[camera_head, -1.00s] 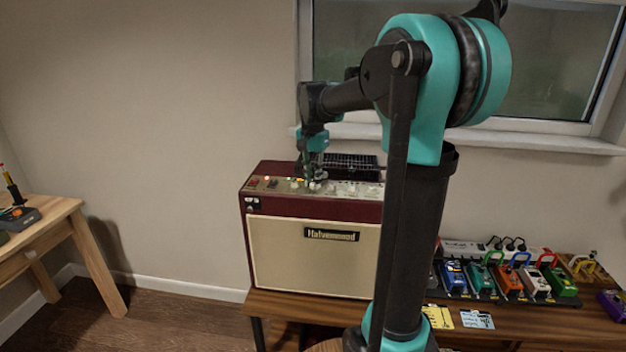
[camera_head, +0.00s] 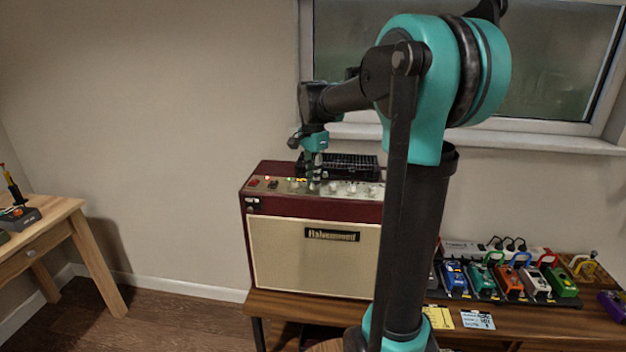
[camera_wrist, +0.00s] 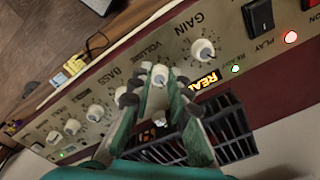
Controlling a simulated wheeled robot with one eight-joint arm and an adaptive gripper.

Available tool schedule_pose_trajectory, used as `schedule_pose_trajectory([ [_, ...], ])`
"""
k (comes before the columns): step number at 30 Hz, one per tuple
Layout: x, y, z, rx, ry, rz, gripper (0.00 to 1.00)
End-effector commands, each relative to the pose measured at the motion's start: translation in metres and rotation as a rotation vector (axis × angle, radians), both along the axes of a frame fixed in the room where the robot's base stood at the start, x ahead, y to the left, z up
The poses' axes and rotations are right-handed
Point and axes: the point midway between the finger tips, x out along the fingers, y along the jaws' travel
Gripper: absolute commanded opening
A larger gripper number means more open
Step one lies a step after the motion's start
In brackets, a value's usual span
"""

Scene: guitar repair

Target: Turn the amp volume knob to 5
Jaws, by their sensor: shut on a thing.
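The amp (camera_head: 310,245) is a dark red cabinet with a cream front and a control panel along its top. In the wrist view, the volume knob (camera_wrist: 160,74) is pale and round, beside the word VOLUME. My gripper (camera_wrist: 157,88) is over the panel with its green fingers on either side of this knob, shut on it. The fingertips hide part of the knob and its scale, so I cannot read its setting. In the head view, my gripper (camera_head: 312,183) points down at the panel; the knob is too small to tell there.
The gain knob (camera_wrist: 203,50) is close beside the fingers, and the bass knob (camera_wrist: 95,113) is on the other side. A black grille (camera_wrist: 228,128) lies behind. Several pedals (camera_head: 510,282) stand on the bench at right.

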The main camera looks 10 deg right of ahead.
Motion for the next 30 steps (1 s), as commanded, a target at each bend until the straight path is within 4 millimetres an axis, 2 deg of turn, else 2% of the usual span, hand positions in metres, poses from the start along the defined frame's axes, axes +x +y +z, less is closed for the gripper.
schedule_pose_trajectory([
  [3,0.001,0.000,0.000,0.000,-0.001,0.000,0.00],
  [4,0.001,0.000,0.000,0.000,-0.001,0.000,0.18],
  [9,0.000,0.000,0.000,0.000,-0.001,0.001,0.38],
  [20,0.000,0.000,0.004,0.000,0.000,0.001,0.38],
  [23,0.000,0.000,0.016,0.000,0.000,0.001,0.38],
  [30,0.000,0.000,0.063,0.000,0.000,0.001,0.38],
])
